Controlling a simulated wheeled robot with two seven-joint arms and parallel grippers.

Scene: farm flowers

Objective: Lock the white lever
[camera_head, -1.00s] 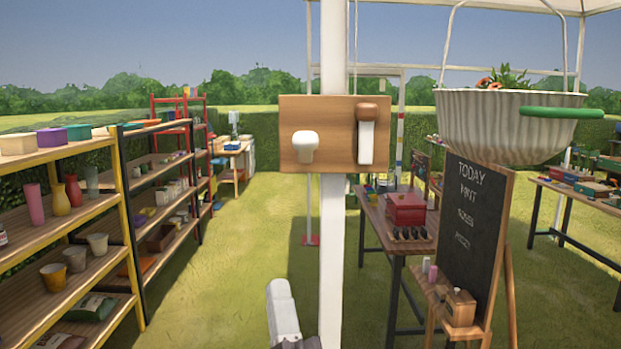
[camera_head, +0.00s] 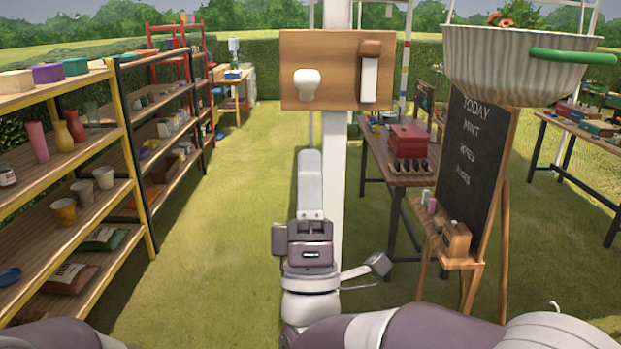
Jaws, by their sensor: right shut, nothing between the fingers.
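A wooden board (camera_head: 335,95) is fixed to the white post in front of me. It carries two levers. The white lever (camera_head: 307,84) is on the board's left half, with its rounded head up. The brown-topped lever (camera_head: 370,70) is on the right half, with a white plate below its brown knob. My right gripper (camera_head: 311,165) is upright below the board, close under the white lever and apart from it. Its fingers are shut together with nothing seen between them. My left gripper is not in view; only a bit of my arm shows at the lower left.
The white post (camera_head: 333,180) runs down behind the board, beside my right gripper. A hanging ribbed basket (camera_head: 515,70) is at the upper right, above a chalkboard (camera_head: 475,190). Shelves (camera_head: 80,130) line the left. Grass lies open between the shelves and the post.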

